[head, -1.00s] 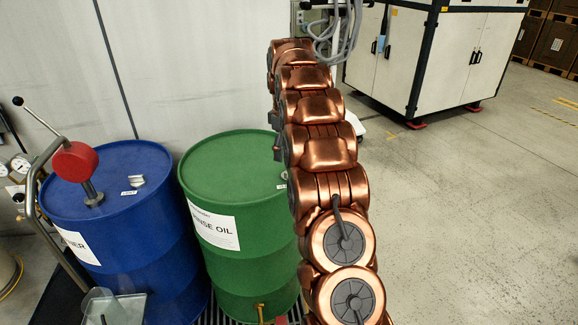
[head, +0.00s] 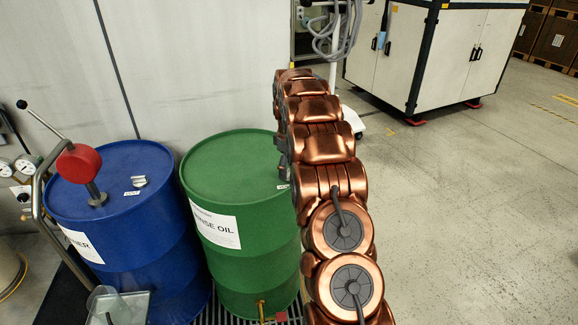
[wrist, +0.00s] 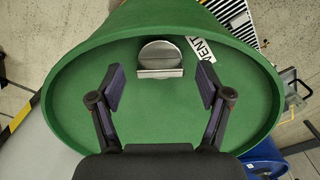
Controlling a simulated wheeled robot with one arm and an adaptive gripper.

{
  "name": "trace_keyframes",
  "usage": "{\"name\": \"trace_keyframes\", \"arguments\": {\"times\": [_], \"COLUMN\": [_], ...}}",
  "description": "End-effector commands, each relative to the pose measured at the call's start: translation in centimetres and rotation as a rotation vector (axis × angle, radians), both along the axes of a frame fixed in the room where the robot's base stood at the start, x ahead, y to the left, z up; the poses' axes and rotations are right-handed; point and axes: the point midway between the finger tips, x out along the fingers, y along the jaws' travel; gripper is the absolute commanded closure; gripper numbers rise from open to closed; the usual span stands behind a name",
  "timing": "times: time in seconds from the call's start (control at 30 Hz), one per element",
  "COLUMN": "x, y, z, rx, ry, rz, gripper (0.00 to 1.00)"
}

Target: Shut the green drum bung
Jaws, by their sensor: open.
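The green drum (head: 232,168) stands upright, with a white label reading "…INSE OIL" on its side. Its top fills most of the wrist view (wrist: 70,100). The bung (wrist: 160,58) is a round silver disc with a raised plate-like bar, on the drum top next to a white "VENT" tag (wrist: 201,48). My gripper (wrist: 160,88) is open and empty above the drum top, its two fingers spread to either side and a little short of the bung. In the head view my arm hides the bung and the gripper's fingers.
A blue drum (head: 125,230) with a silver bung (head: 139,181) and a red-headed lever pump (head: 79,164) stands left of the green drum. A wall is behind both drums. A white cabinet (head: 430,55) stands at the back. The floor (head: 470,220) at right is clear.

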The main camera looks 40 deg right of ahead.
Motion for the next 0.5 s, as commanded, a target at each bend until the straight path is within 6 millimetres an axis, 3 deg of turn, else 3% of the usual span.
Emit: {"name": "trace_keyframes", "arguments": {"times": [0.4,0.5], "x": [0.01,0.01], "y": [0.02,0.02], "z": [-0.72,-0.71], "rx": [0.0,0.0], "ry": [-0.001,-0.001], "rz": [0.0,0.0], "gripper": [0.23,0.33]}}
